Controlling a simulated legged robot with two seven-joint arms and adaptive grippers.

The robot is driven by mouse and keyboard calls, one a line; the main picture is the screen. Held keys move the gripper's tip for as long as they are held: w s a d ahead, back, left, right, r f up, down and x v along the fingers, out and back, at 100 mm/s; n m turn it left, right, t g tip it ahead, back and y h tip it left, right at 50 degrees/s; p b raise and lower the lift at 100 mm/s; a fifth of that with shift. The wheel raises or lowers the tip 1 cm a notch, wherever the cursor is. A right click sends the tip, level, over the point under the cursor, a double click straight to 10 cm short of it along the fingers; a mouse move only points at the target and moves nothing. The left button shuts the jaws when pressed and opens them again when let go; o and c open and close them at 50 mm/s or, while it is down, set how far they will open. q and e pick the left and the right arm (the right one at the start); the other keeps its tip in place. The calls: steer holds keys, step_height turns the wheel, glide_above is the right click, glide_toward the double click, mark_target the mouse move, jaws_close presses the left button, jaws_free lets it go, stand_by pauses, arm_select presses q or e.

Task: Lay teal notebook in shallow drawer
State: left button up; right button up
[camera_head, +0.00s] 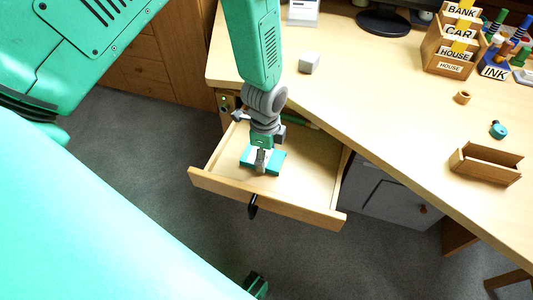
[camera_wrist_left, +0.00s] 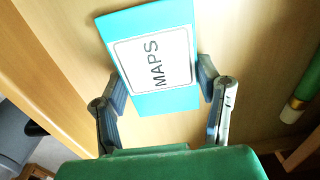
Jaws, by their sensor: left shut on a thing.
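The teal notebook (camera_head: 274,166) is inside the open shallow drawer (camera_head: 300,211), over its pale wooden floor. In the left wrist view the notebook (camera_wrist_left: 150,17) has a white label reading MAPS. My left gripper (camera_head: 261,160) reaches down into the drawer from above. Its two fingers (camera_wrist_left: 160,78) are shut on the notebook's sides. I cannot tell whether the notebook's underside touches the drawer floor. The gripper hides part of the notebook in the head view. My right gripper is not in view.
A green and white rod (camera_wrist_left: 300,98) lies in the drawer beside the notebook. The drawer's front and side walls stand around the gripper. On the desk (camera_head: 385,115) are a grey cube (camera_head: 309,63), a small wooden box (camera_head: 485,165) and a labelled wooden organiser (camera_head: 449,50).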

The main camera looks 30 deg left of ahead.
arm_select(q)
steer(key=shift+f, duration=0.1)
steer(key=o, duration=1.2)
steer(key=shift+o, duration=0.2)
step_height(320, 180, up, 12)
